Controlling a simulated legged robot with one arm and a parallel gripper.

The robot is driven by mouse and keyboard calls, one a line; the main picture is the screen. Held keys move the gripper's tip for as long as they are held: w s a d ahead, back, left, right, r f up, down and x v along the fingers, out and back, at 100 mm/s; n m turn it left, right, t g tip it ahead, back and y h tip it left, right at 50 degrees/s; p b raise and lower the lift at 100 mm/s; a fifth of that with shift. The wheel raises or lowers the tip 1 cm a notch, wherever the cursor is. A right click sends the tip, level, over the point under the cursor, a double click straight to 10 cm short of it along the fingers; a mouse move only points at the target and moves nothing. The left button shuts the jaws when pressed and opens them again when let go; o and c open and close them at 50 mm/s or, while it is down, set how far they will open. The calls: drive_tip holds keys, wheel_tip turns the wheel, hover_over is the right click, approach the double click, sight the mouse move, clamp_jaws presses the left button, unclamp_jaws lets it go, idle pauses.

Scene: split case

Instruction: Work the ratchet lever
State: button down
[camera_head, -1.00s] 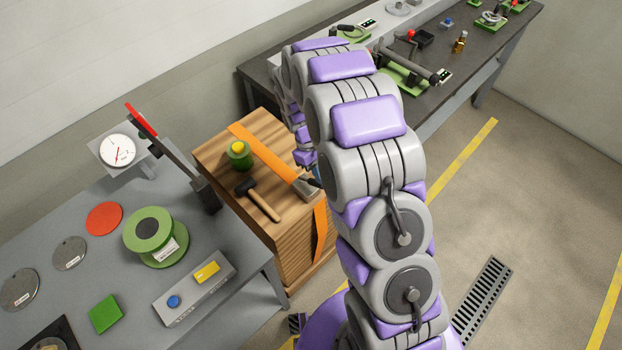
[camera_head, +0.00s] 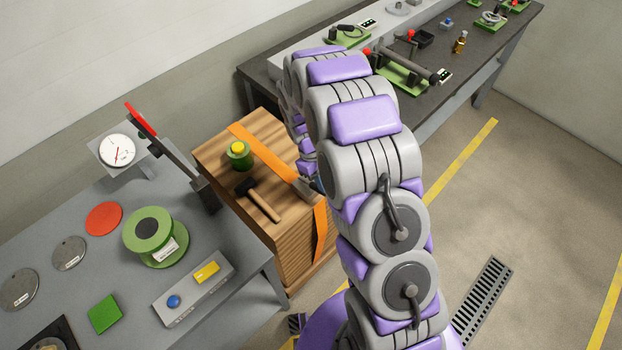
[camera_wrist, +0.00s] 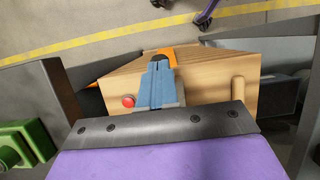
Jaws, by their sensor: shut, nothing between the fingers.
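A wooden crate (camera_head: 287,263) has an orange strap (camera_head: 262,152) across its top and down its side. A grey metal ratchet buckle (camera_head: 304,188) sits on the strap at the crate's near edge, partly covered by my arm. My gripper (camera_head: 317,184) is beside the buckle, mostly hidden behind my arm. In the wrist view my gripper's blue fingers (camera_wrist: 158,72) are shut and empty over the crate, tips by a dark piece (camera_wrist: 160,56) on the strap. Contact cannot be told. A red knob (camera_wrist: 128,101) shows left of the fingers. The lever itself is not clearly visible.
A grey table (camera_head: 120,290) with a gauge (camera_head: 117,150) is at left. A dark bench (camera_head: 480,65) is behind at right.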

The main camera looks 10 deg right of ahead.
drive_tip(key=shift+x, duration=1.55)
drive_tip(key=shift+r, duration=0.1)
drive_tip(key=shift+p+v, duration=1.45)
drive_tip(key=shift+v, duration=1.7)
drive_tip(key=shift+f, duration=0.2)
